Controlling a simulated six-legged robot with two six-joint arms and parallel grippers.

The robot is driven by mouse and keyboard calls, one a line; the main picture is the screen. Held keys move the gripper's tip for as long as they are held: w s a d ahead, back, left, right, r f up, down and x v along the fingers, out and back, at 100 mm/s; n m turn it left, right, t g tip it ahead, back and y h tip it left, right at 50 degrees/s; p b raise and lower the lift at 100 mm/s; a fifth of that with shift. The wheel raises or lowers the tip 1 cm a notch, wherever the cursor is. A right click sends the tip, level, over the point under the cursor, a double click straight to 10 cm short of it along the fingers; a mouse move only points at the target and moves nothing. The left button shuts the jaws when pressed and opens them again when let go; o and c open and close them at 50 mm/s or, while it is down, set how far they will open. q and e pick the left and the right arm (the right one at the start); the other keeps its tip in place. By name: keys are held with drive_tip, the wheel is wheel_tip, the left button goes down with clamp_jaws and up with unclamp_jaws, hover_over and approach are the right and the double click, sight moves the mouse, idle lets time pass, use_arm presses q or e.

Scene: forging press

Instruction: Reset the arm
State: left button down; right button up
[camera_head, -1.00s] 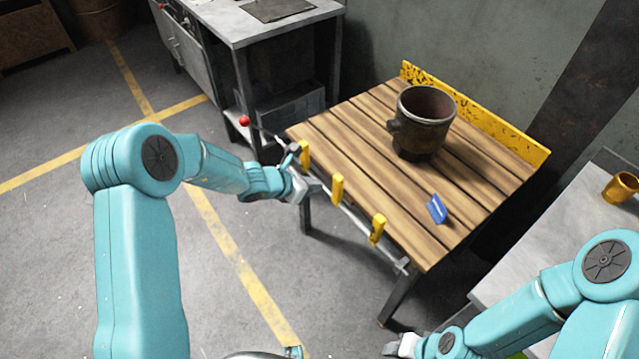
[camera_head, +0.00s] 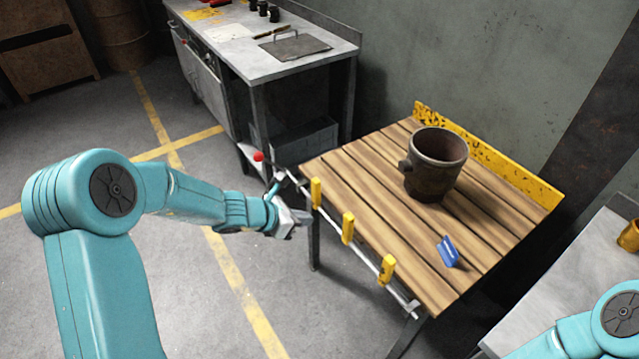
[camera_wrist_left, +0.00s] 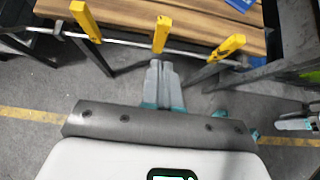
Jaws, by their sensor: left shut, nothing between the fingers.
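My left gripper (camera_head: 300,222) is shut and empty, off the near left edge of the wooden table in the head view. In the left wrist view its grey fingers (camera_wrist_left: 160,75) lie together, below the middle yellow hook (camera_wrist_left: 162,34); I cannot tell if they touch anything. My left arm reaches in from the left, bent at the elbow. My right arm (camera_head: 590,335) shows only in part at the lower right of the head view, with its gripper outside that picture.
The wooden table (camera_head: 375,175) carries a dark metal pot (camera_head: 434,165) and a blue object (camera_head: 448,252). A rail with yellow hooks (camera_head: 348,228) runs along its near edge, close to a red-ball lever (camera_head: 258,156). A metal workbench (camera_head: 265,62) stands behind. The left floor is open.

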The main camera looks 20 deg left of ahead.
use_arm(q)
drive_tip(key=s+d+f+m+g+y, duration=0.1)
drive_tip(key=s+d+f+m+g, duration=0.2)
drive_tip(key=s+f+m, duration=0.6)
drive_tip(key=s+d+f+m+g+y, duration=0.1)
drive_tip(key=s+d+f+m+g, duration=0.3)
drive_tip(key=s+f+m, duration=0.5)
drive_tip(key=s+d+m, duration=0.2)
drive_tip(key=s+m, duration=0.6)
drive_tip(key=shift+s+d+f+m+g, duration=0.2)
drive_tip(key=shift+d+f+m+g, duration=0.05)
drive_tip(key=shift+m+g, duration=0.05)
